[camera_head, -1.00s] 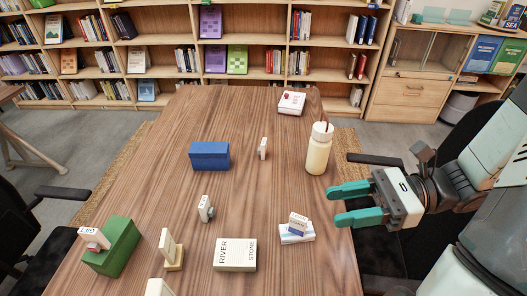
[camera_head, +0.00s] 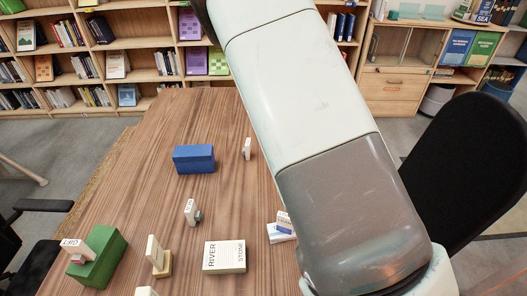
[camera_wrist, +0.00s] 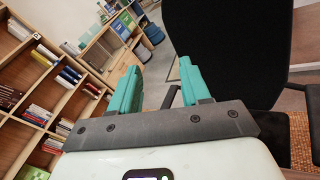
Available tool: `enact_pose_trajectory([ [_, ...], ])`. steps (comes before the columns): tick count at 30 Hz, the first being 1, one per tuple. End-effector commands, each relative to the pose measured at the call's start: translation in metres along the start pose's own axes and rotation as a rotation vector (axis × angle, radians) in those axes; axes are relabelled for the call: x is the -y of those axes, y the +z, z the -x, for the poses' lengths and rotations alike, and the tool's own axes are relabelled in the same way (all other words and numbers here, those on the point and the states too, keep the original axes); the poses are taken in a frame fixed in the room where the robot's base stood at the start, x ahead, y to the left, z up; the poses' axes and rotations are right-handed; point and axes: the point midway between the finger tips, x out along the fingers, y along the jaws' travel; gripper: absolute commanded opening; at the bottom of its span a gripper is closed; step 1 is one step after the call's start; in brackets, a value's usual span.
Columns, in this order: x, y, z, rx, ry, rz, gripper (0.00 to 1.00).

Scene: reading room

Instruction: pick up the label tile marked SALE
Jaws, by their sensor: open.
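I cannot make out the word SALE on any tile. Small white label tiles show in the head view: one standing near the blue box (camera_head: 247,148), one upright with a grey piece beside it (camera_head: 190,209), one with dark lettering on the green box (camera_head: 70,244), and one partly hidden by my arm on the small stack at right (camera_head: 284,217). My gripper (camera_wrist: 158,75) shows in the wrist view with its teal fingers apart and nothing between them. It is outside the head view, away from the tiles, and faces a black chair and shelves.
On the wooden table (camera_head: 140,190) stand a blue box (camera_head: 194,159), a green box (camera_head: 99,259), a RIVER STONE block (camera_head: 224,257) and a wooden stand with a cream slab (camera_head: 158,256). My arm covers the table's right side. A black chair (camera_head: 470,165) stands at right.

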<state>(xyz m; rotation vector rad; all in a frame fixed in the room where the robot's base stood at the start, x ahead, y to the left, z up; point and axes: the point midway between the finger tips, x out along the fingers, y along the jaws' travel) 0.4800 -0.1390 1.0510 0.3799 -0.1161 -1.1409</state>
Motion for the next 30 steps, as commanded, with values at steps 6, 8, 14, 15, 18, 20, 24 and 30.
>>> enact_pose_trajectory([
  [6,-0.131,-0.034,0.099,-0.074,0.573,0.198,0.47],
  [8,-0.153,-0.042,0.129,-0.084,0.695,0.245,0.47],
  [14,-0.202,-0.064,0.23,-0.092,1.057,0.395,0.47],
  [15,-0.193,-0.081,0.217,-0.092,1.03,0.398,0.47],
  [18,-0.181,-0.11,0.213,-0.091,1.027,0.395,0.47],
  [20,-0.174,-0.128,0.21,-0.091,1.026,0.395,0.47],
  [24,-0.154,-0.178,0.204,-0.093,1.025,0.394,0.47],
  [30,-0.123,-0.26,0.195,-0.093,1.024,0.389,0.47],
])
